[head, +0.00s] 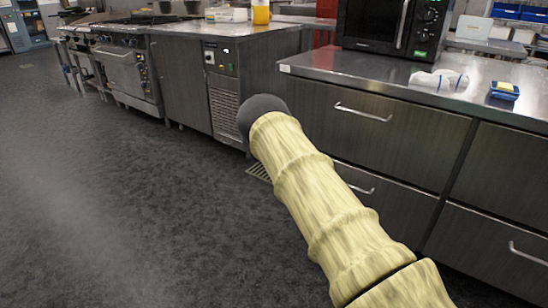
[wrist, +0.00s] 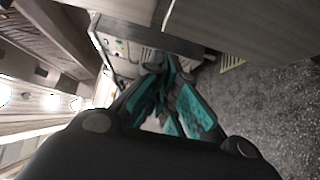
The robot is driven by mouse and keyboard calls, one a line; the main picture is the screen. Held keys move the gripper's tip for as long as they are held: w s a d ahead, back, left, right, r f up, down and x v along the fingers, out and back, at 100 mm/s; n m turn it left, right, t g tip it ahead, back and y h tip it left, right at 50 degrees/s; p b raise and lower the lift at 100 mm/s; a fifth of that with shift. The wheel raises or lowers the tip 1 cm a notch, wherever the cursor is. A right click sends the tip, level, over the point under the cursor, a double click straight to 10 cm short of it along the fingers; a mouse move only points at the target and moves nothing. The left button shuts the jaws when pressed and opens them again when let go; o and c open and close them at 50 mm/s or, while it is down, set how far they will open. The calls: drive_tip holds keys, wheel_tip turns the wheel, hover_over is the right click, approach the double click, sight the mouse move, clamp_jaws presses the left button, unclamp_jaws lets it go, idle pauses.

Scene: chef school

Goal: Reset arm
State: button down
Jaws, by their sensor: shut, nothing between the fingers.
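My arm (head: 320,200), pale yellow and ringed, reaches up and forward from the lower right of the head view. It ends in a dark grey rounded part in front of the steel cabinets. My gripper is hidden in the head view. In the wrist view my gripper (wrist: 167,68), with dark links and teal pads, is shut and empty. It hangs in open air, with no object touching it that I can see.
A steel counter (head: 330,70) with drawers stands close on the right. It carries a black microwave (head: 370,25), a white wrapped roll (head: 438,80) and a blue container (head: 504,91). An oven (head: 122,70) stands at back left. The grey floor (head: 110,200) at left is clear.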

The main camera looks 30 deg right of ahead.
drive_tip(key=s+a+f+m+g+y, duration=0.1)
drive_tip(key=s+a+f+m+g, duration=0.3)
drive_tip(key=s+a+f, duration=0.5)
drive_tip(key=s+a+f+m+g+y, duration=0.1)
drive_tip(key=s+a+f+m+g, duration=0.3)
drive_tip(key=s+f, duration=0.95)
drive_tip(key=s+a+f+m+g+y, duration=0.15)
drive_tip(key=s+a, duration=0.35)
drive_tip(key=s, duration=0.5)
drive_tip(key=s+a+m+g+y, duration=0.1)
drive_tip(key=s+a+m+g, duration=0.15)
drive_tip(key=s+a, duration=0.55)
drive_tip(key=s+a+m+g+y, duration=0.1)
drive_tip(key=s+a+g, duration=0.2)
drive_tip(key=s, duration=0.9)
drive_tip(key=s+a+r+m+g+y, duration=0.1)
drive_tip(key=s+a+r+g, duration=0.1)
drive_tip(key=s+a, duration=0.5)
wheel_tip(320, 180, up, 30)
drive_tip(key=s+d+p, duration=0.2)
drive_tip(key=p, duration=2.7)
drive_tip(key=shift+d+f+m, duration=0.2)
drive_tip(key=shift+f+m, duration=0.05)
drive_tip(key=shift+m, duration=0.05)
